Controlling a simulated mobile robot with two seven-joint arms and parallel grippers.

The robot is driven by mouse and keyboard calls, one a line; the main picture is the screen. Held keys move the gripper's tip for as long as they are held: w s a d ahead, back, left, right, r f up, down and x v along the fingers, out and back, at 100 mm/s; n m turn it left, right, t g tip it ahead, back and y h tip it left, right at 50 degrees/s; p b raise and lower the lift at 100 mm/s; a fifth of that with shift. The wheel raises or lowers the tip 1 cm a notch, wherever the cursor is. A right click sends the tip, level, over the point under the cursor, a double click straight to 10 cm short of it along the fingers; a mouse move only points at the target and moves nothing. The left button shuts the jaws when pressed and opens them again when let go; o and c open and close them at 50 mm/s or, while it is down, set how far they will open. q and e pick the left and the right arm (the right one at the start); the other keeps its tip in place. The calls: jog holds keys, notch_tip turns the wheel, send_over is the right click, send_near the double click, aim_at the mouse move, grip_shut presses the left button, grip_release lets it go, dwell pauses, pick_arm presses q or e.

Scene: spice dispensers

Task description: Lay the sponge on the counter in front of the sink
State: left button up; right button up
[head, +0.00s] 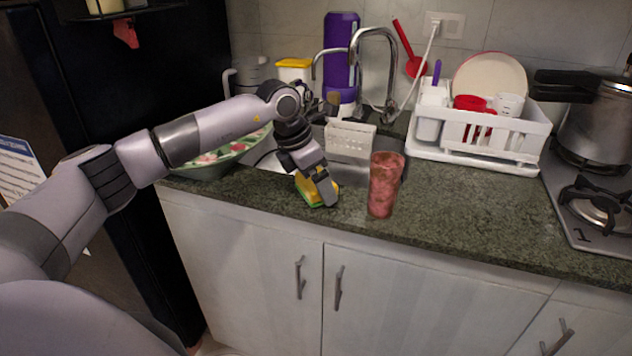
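The yellow sponge (304,189) with a green underside is at the counter's front strip, just in front of the sink (352,172). My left gripper (320,194) points down at the sponge, with its fingers at the sponge and covering part of it. Yellow shows on both sides of the near finger. The far finger is mostly hidden, so I cannot tell whether the grip is closed on the sponge. The green underside appears at or very close to the counter (460,210). My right gripper is not in view.
A reddish tumbler (384,184) stands just right of the sponge, near the counter edge. A leaf-patterned bowl (215,160) is at the left under my arm. A white dish rack (480,155) and the stove (600,235) are at the right. Counter right of the tumbler is clear.

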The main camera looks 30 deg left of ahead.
pick_arm(q)
jog(key=shift+f, duration=0.4)
jog(key=shift+f, duration=0.2)
jog(key=o, duration=0.9)
jog(key=shift+o, duration=0.2)
jog(key=shift+r, duration=0.15)
